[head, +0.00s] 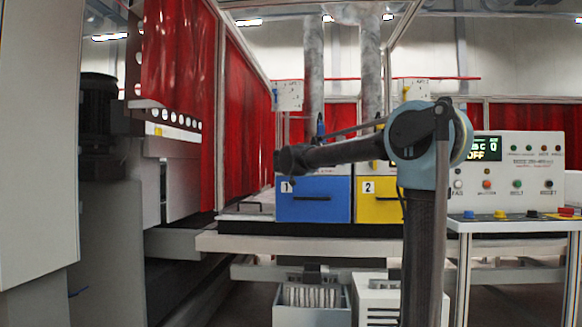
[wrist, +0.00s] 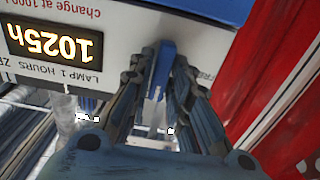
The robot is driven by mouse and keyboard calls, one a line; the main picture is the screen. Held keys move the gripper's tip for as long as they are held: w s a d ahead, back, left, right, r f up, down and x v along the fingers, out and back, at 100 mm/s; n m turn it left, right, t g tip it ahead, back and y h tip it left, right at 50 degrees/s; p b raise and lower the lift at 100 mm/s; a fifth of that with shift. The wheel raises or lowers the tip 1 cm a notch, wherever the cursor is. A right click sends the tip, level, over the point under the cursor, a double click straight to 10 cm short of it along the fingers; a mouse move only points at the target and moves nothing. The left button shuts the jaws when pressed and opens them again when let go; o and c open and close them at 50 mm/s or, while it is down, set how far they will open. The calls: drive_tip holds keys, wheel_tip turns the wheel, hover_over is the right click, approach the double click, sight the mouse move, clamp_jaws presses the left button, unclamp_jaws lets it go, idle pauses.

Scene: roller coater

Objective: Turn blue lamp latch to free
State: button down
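The blue lamp latch (wrist: 163,68) is a narrow blue lever on a pale panel, seen upside down in the wrist view. My gripper (wrist: 162,75) has one finger on each side of it, and the fingertips appear to close on the lever. A partly hidden "FREE" label is beside the right finger in this view. In the head view my gripper (head: 284,160) is over the upper left of the blue lamp box (head: 313,200) marked 1. The latch cannot be made out there.
A lit "1025h" display (wrist: 55,44) is beside the latch. A yellow box (head: 376,210) marked 2 adjoins the blue box. Red curtains (head: 249,130) hang at the left. A control console (head: 518,175) stands at the right.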

drive_tip(key=shift+n, duration=0.3)
drive_tip(key=shift+s+a+f+n, duration=0.1)
drive_tip(key=shift+n, duration=2.75)
drive_tip(key=shift+w+a+f+n, duration=0.1)
drive_tip(key=shift+a+f+n, duration=0.05)
drive_tip(key=shift+n, duration=2.75)
drive_tip(key=shift+s+a+f+n, duration=0.1)
drive_tip(key=shift+n, duration=2.75)
drive_tip(key=c, duration=1.6)
unclamp_jaws()
drive_tip(key=shift+o, duration=0.2)
